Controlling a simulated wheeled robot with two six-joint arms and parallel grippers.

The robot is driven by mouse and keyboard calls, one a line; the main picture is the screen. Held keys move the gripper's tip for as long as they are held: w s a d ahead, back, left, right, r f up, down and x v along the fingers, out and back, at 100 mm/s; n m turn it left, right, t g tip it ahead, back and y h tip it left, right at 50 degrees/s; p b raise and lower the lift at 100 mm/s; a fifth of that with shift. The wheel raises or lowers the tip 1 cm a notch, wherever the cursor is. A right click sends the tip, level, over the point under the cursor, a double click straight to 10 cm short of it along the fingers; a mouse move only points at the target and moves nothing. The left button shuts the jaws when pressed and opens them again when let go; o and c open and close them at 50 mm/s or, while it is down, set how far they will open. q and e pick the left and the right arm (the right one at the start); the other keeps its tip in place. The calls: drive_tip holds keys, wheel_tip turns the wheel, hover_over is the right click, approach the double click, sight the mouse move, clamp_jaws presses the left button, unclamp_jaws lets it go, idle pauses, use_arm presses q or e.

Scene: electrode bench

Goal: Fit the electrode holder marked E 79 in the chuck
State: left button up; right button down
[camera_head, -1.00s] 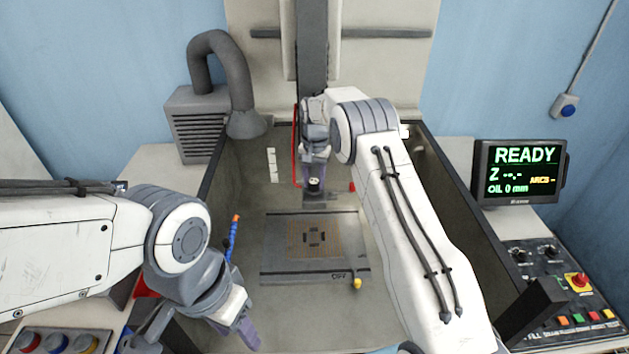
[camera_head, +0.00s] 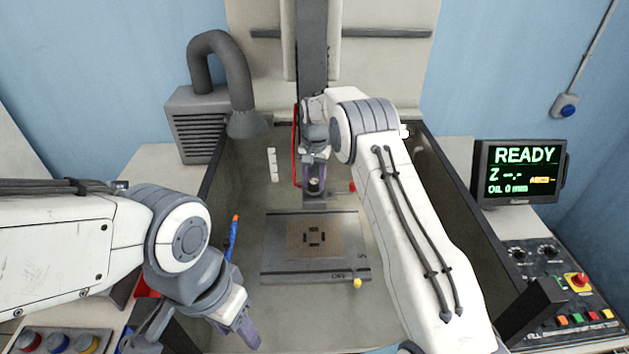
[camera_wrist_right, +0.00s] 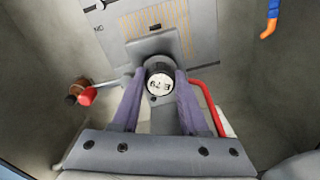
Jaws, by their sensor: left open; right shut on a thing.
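The electrode holder marked E 79 (camera_wrist_right: 160,84) is a round piece with a white, labelled face. In the right wrist view it sits between the purple fingers of my right gripper (camera_wrist_right: 156,92), which is shut on it. In the head view my right gripper (camera_head: 316,178) holds the holder (camera_head: 315,187) below the machine's vertical column (camera_head: 312,45). A grey block (camera_wrist_right: 152,46) shows right beside the holder; I cannot tell whether they touch. The chuck is not clearly seen, and I cannot tell whether the holder is seated. My left gripper (camera_head: 245,328) is open and empty at the front left.
A slotted plate (camera_head: 315,262) lies on the tank floor. A red bar (camera_wrist_right: 209,103) runs close beside my right gripper. A blue hose with an orange tip (camera_head: 234,235) stands at the tank's left. The screen (camera_head: 520,170) reads READY. The tank's front floor is mostly clear.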

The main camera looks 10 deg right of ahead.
drive_tip(key=shift+f, duration=0.3)
unclamp_jaws()
idle(0.4)
drive_tip(key=shift+r, duration=0.1)
drive_tip(key=shift+r+p, duration=1.9)
drive_tip(key=shift+r, duration=1.05)
